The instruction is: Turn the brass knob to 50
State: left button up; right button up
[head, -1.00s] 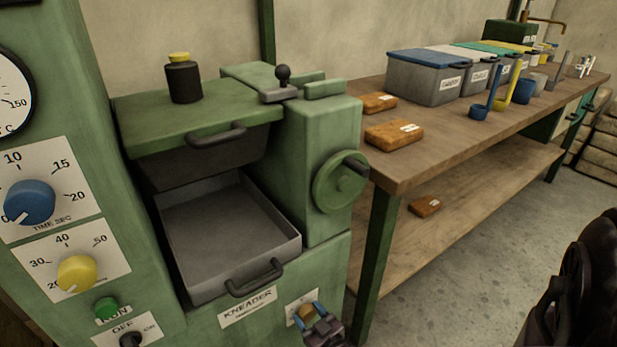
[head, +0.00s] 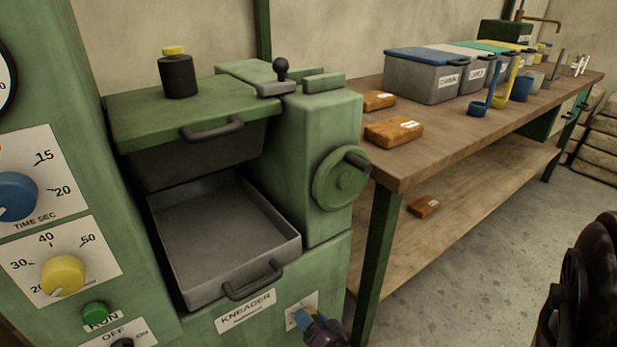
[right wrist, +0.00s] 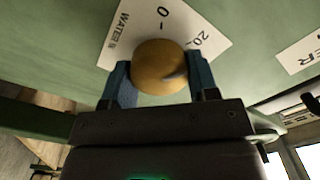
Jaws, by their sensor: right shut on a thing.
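The brass knob (right wrist: 158,66) is round and sits on a white dial plate (right wrist: 163,27) marked WATER, with 0 and 20 showing in the right wrist view. A grey pointer mark lies on its right side; the plate's other numbers are hidden. My right gripper (right wrist: 155,84) is shut on the knob, with one blue finger on each side. In the head view the right gripper (head: 307,317) is at the lower front of the green machine, by the small white plate (head: 302,307), and mostly hides the knob. My left gripper is out of view.
The grey tray (head: 222,235) with its handle (head: 252,281) sits above and left of my right gripper. A handwheel (head: 340,178) juts out above it. The wooden bench (head: 440,150) stands to the right. Yellow (head: 63,276) and blue (head: 14,196) knobs are at left.

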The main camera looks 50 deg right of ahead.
jog(key=m, duration=0.3)
jog(key=shift+s+f+b, duration=0.15)
jog(key=shift+f+b, duration=0.05)
jog(key=shift+b, duration=0.2)
jog(key=m+b, duration=0.1)
jog(key=m, duration=0.8)
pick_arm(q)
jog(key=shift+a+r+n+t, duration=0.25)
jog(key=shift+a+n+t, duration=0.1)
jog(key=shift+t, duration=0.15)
pick_arm(e)
jog(key=shift+m, duration=0.3)
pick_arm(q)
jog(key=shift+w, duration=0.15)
pick_arm(e)
jog(key=shift+f, duration=0.1)
jog(key=o, duration=0.9)
